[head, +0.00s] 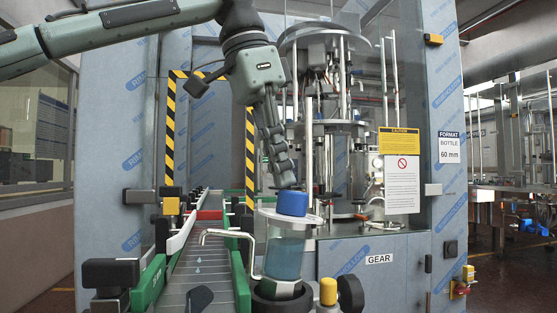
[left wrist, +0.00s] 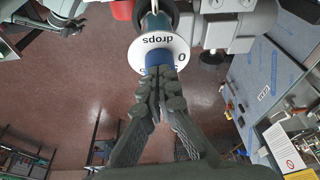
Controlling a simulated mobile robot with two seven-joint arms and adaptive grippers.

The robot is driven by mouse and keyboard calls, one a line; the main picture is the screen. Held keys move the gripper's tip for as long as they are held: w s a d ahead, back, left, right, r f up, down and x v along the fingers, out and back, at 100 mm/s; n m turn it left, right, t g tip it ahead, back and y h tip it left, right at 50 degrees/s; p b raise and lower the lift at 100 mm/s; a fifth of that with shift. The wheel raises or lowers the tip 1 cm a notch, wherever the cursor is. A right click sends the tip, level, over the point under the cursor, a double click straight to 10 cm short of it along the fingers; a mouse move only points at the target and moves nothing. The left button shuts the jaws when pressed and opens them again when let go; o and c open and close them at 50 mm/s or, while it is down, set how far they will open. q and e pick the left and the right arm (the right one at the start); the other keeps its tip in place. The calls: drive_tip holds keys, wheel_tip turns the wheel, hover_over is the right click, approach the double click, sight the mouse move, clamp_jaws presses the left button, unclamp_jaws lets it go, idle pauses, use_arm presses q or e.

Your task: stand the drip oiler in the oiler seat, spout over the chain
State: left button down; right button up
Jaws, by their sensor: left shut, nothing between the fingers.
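The drip oiler (head: 284,258) is a clear cup of blue liquid with a white disc (head: 268,214) and a blue cap (head: 292,205) on top. It stands about upright, its foot within the dark round oiler seat (head: 275,303). Its bent metal spout (head: 222,233) reaches left, with its tip over the chain (head: 196,275). My left gripper (head: 287,182) is shut and empty just above the cap. In the left wrist view, the shut fingers (left wrist: 158,85) partly hide the blue cap (left wrist: 159,57); contact cannot be told. What seems my right gripper (left wrist: 68,20) shows at the upper left.
Green rails (head: 240,282) flank the conveyor. A yellow-capped post (head: 328,291) and a black knob (head: 351,293) stand right of the seat. The film-wrapped machine with clear guards and a GEAR label (head: 379,259) rises behind. Free air lies left above the conveyor.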

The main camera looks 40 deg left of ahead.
use_arm(q)
drive_tip(key=shift+s+f, duration=0.1)
drive_tip(key=shift+f, duration=0.35)
idle(0.3)
drive_tip(key=shift+w+r, duration=0.2)
drive_tip(key=shift+r, duration=0.75)
drive_tip(key=shift+s+r, duration=0.1)
drive_tip(key=shift+r, duration=0.55)
drive_tip(key=v, duration=0.7)
drive_tip(key=shift+s+r, duration=0.1)
